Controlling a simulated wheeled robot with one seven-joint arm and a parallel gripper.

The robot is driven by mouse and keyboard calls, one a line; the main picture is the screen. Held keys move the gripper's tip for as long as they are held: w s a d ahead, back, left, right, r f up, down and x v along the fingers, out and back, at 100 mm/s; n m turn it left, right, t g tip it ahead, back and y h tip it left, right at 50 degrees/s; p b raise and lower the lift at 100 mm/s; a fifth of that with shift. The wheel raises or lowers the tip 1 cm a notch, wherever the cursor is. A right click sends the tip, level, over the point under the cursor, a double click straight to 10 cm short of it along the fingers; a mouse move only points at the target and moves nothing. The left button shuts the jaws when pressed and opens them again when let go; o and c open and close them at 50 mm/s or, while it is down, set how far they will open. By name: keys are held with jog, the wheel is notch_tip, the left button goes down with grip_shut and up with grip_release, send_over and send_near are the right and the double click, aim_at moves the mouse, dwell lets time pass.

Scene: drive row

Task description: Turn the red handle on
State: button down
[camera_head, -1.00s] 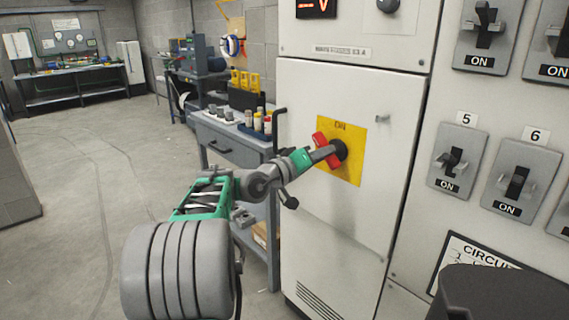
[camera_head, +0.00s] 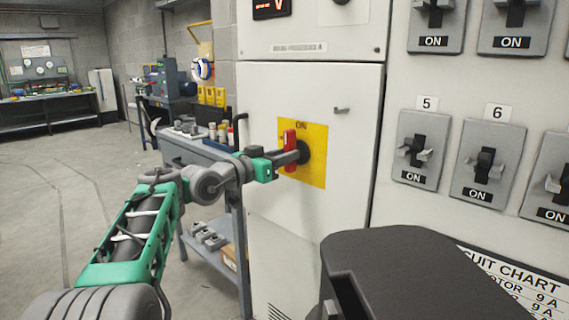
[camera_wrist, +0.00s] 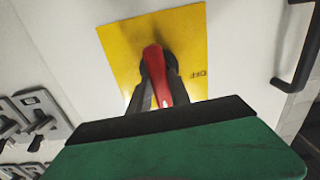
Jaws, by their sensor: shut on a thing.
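The red handle (camera_head: 290,138) sits on a black round hub on a yellow plate (camera_head: 316,176), on the front of a white cabinet. It stands about upright, its upper end below the word ON. In the wrist view the red handle (camera_wrist: 164,72) shows between dark fingers, and the yellow plate (camera_wrist: 118,45) carries an OFF mark on the right. My gripper (camera_head: 292,158) is shut on the handle, reaching in from the left. The fingers hide part of the handle and hub.
A grey panel with several ON breakers (camera_head: 485,165) stands at the right. A workbench (camera_head: 190,150) with jars is left of the cabinet. A dark bar handle (camera_wrist: 301,45) sticks out near the cabinet edge. The floor (camera_head: 50,200) at the left is clear.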

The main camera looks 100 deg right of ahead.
jog(key=shift+m, duration=0.3)
jog(key=c, duration=1.2)
grip_release()
jog(key=v, duration=0.7)
jog(key=shift+w+a+p, duration=0.25)
jog(key=shift+w+p, duration=0.1)
